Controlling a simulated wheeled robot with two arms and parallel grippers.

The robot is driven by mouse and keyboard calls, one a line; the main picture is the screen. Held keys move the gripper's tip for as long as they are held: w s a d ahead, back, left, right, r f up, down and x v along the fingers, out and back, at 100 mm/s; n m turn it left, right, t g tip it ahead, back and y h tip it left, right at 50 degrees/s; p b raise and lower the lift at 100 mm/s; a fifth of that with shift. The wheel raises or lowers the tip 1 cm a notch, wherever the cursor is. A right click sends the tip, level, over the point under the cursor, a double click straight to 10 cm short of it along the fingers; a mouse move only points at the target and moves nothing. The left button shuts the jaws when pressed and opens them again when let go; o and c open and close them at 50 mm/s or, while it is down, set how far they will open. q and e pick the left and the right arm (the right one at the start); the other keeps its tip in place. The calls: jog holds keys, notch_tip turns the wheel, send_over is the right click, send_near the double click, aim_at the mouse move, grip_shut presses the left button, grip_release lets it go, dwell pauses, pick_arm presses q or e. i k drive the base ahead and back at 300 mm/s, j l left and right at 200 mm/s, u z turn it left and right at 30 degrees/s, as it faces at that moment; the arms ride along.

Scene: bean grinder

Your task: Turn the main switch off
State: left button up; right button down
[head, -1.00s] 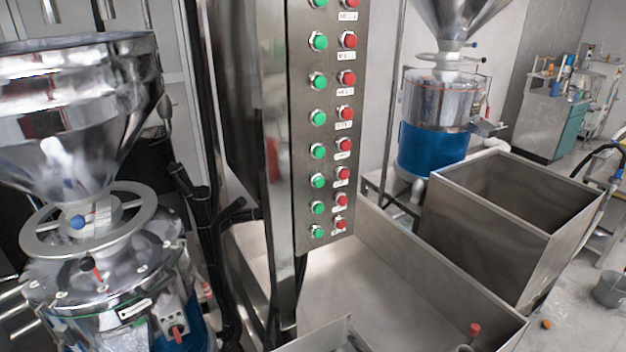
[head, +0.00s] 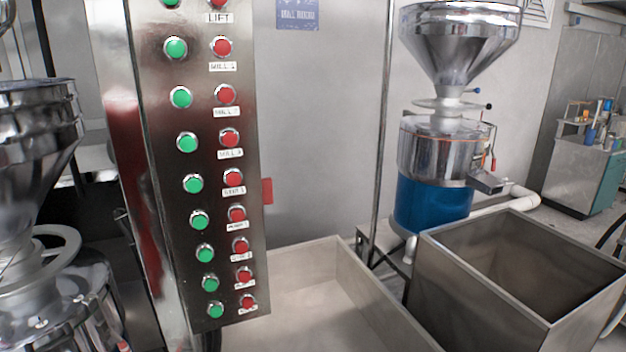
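A metal control panel (head: 215,180) stands in the left half of the head view. It carries a column of green buttons (head: 187,142) and a column of red buttons (head: 229,138) with small labels; the top label reads LIFT. A red piece (head: 267,191) sticks out at the panel's right edge, possibly the main switch; its full shape and position are hidden by the panel. Neither of my grippers is in view.
A metal bin (head: 515,265) stands at the right, with a blue-based grinder (head: 433,204) behind it. A low metal trough (head: 325,295) lies right of the panel. Another grinder (head: 40,230) is cut off at the left.

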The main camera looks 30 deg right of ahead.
aim_at(267, 183)
jog(key=l+u, duration=0.1)
jog(key=l, duration=0.4)
jog(key=k+l+u, duration=0.1)
jog(key=l, duration=0.35)
jog(key=k+l, duration=0.1)
jog(key=l, duration=0.4)
jog(key=k+l+u, duration=0.15)
jog(key=l, duration=0.35)
jog(key=i, duration=0.05)
